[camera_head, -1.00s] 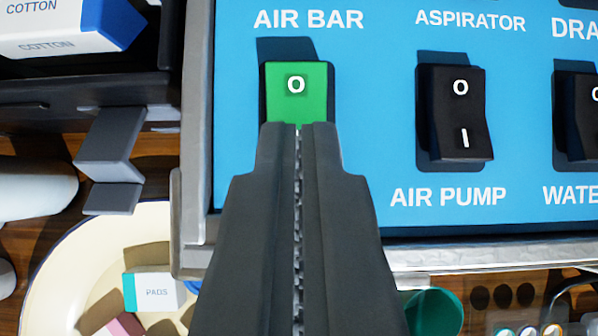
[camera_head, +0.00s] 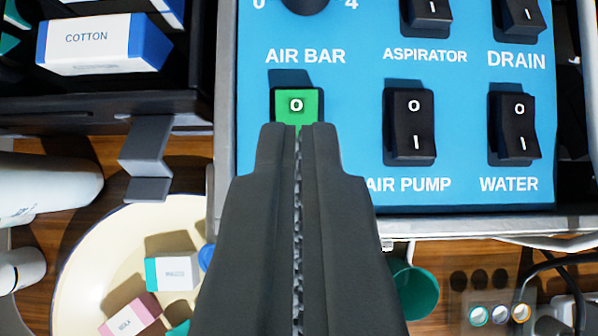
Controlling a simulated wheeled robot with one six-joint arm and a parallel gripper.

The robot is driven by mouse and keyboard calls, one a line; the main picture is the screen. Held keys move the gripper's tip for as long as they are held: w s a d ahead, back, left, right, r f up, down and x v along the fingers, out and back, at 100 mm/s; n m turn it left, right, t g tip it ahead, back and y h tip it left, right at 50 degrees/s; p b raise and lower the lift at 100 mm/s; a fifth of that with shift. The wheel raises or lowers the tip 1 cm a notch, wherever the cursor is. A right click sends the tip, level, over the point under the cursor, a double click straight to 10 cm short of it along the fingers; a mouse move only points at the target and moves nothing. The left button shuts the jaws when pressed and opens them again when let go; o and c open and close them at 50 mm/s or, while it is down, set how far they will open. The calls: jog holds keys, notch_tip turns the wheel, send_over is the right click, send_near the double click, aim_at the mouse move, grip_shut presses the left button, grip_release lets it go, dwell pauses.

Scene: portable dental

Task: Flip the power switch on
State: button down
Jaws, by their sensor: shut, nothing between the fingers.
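A green rocker switch (camera_head: 297,103) sits on the blue control panel (camera_head: 350,75), below the "AIR BAR" label. Its upper half shows an "O"; its lower part is hidden behind my gripper. My gripper (camera_head: 299,128) is shut and empty, its tips in front of the lower part of the green switch. I cannot tell whether the tips touch it. Black rocker switches marked "O" and "I" stand to the right, labelled air pump (camera_head: 410,125) and water (camera_head: 515,130).
More black switches, aspirator (camera_head: 428,14) and drain (camera_head: 518,16), and a dark knob (camera_head: 305,3) are higher on the panel. A cotton box (camera_head: 100,42) is at the upper left. A round cream tray (camera_head: 85,270) with small boxes and a green cup (camera_head: 414,290) are below.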

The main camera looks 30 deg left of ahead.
jog(key=s+f+v, duration=0.1)
jog(key=v, duration=1)
jog(key=shift+d, duration=0.4)
jog(key=shift+f, duration=0.1)
jog(key=s+d+r+m+t+h, duration=0.1)
jog(key=s+d+r+m+t, duration=0.1)
jog(key=s, duration=0.7)
jog(key=s+d+r+m+t+h, duration=0.1)
jog(key=s+d+r+m+t, duration=0.1)
jog(key=s, duration=0.7)
jog(key=s+d+r+m+t+h, duration=0.2)
jog(key=s+d+t, duration=0.3)
jog(key=s, duration=0.5)
jog(key=shift+r+t, duration=0.6)
jog(key=shift+r, duration=0.1)
